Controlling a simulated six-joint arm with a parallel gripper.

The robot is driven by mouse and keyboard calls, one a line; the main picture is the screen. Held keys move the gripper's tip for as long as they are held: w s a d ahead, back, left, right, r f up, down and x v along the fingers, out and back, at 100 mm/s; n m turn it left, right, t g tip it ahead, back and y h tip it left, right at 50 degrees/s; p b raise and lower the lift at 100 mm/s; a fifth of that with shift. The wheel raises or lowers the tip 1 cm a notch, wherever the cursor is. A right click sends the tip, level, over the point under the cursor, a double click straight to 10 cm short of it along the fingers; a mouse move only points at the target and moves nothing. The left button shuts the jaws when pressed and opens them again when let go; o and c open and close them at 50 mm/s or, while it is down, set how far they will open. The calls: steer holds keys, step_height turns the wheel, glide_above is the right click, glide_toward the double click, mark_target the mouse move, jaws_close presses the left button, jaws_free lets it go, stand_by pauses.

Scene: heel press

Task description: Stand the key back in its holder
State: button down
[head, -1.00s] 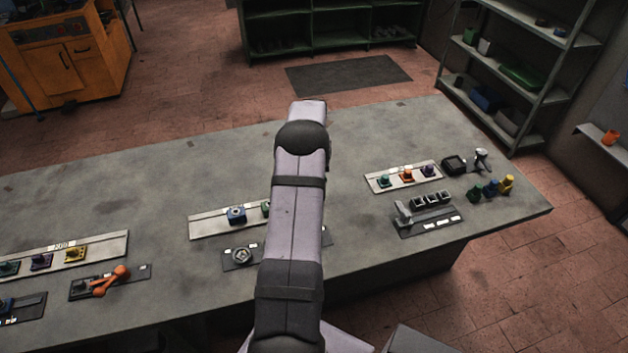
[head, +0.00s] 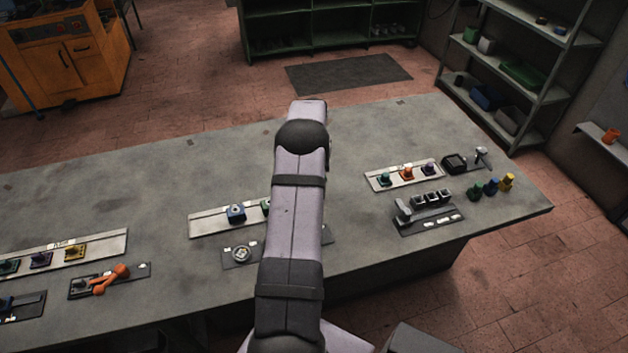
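I cannot make out for certain which thing is the key. A small grey T-shaped piece (head: 481,156) stands upright at the right of the bench, beside a dark square block (head: 454,163) that may be its holder. The two look close together; whether they touch is too small to tell. My arm rises through the middle of the head view and covers part of the bench. My gripper is not visible.
The grey bench (head: 380,130) carries a strip with colored knobs (head: 405,175), a dark fixture with several sockets (head: 428,212) and a yellow peg (head: 507,182) at the right. An orange lever (head: 110,280) is at the left. The bench's back middle is clear.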

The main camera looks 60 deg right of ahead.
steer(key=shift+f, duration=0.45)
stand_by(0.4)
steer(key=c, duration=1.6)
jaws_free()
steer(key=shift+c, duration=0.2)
steer(key=shift+b, duration=0.3)
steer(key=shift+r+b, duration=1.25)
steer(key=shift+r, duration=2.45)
